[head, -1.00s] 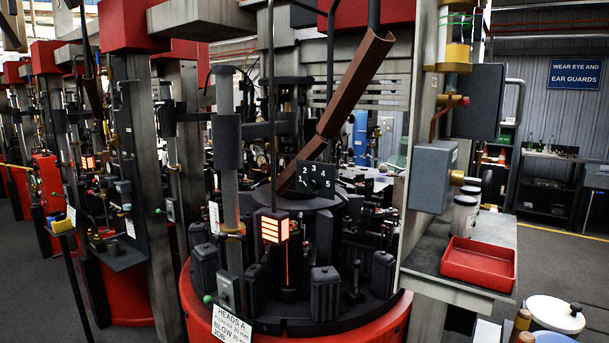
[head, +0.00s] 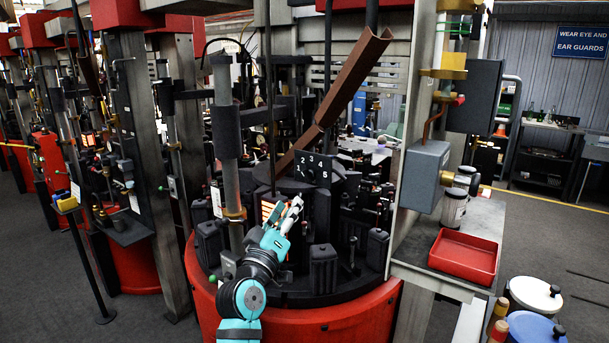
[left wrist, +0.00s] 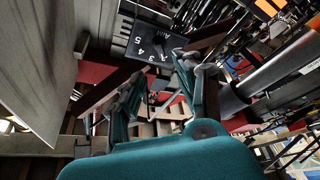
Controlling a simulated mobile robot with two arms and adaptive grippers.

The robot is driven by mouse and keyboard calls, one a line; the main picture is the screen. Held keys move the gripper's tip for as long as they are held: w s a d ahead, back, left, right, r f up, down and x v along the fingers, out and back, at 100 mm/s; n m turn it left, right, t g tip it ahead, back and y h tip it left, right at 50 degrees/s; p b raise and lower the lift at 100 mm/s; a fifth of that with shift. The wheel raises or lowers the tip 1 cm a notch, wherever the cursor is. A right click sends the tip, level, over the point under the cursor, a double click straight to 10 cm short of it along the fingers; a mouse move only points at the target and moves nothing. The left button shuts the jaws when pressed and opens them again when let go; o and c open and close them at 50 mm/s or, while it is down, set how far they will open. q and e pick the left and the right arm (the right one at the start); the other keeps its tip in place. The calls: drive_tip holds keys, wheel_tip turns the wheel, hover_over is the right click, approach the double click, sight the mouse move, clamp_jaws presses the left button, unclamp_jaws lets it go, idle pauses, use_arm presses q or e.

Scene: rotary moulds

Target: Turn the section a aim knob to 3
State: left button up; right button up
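A black dial plate (head: 314,168) with white numbers 1 to 5 stands at the top centre of the rotary machine, beside a brown chute. It also shows in the left wrist view (left wrist: 150,40), tilted, above the fingers. The small dark knob on the dial is hard to make out, and I cannot tell which number it points at. My left gripper (head: 288,210) is in front of the machine, below and slightly left of the dial, apart from it. In the left wrist view its fingers (left wrist: 162,88) stand apart with nothing between them. My right gripper is not in view.
The brown chute (head: 345,85) slopes down to behind the dial. A grey post (head: 228,150) stands left of my gripper. Dark mould blocks (head: 323,268) ring the machine above its red base (head: 330,325). A red tray (head: 464,256) lies on a side shelf at right.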

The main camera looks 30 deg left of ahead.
sight(306, 179)
use_arm(q)
drive_tip(key=p+x, duration=0.2)
drive_tip(key=x, duration=0.7)
drive_tip(key=shift+w+r+p, duration=0.1)
drive_tip(key=shift+w+p, duration=0.1)
drive_tip(key=shift+p, duration=0.15)
drive_tip(key=shift+w+a, duration=0.1)
drive_tip(key=shift+w, duration=0.3)
clamp_jaws()
